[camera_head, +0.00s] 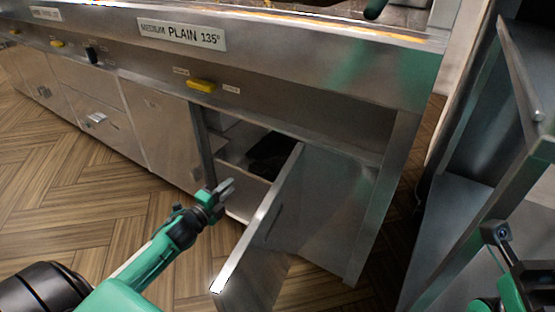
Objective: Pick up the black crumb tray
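A dark, flat black object, which looks like the black crumb tray (268,152), lies inside the open cabinet under the frying range. The open cabinet door (258,235) hides part of it. My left gripper (229,185) is in front of the cabinet opening, to the left of the door and lower in the picture than the tray. It is apart from the tray and nothing shows between its fingers. Its fingers are too small to tell how far apart they are. Part of my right arm (510,275) shows at the lower right; its fingertips are not visible.
The steel range front (300,75) runs across the top, with yellow knobs (201,86) and a "PLAIN 135°" label (181,34). The open door juts out to the right of my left gripper. A steel unit (455,230) stands at the right. The wooden floor (60,200) at left is clear.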

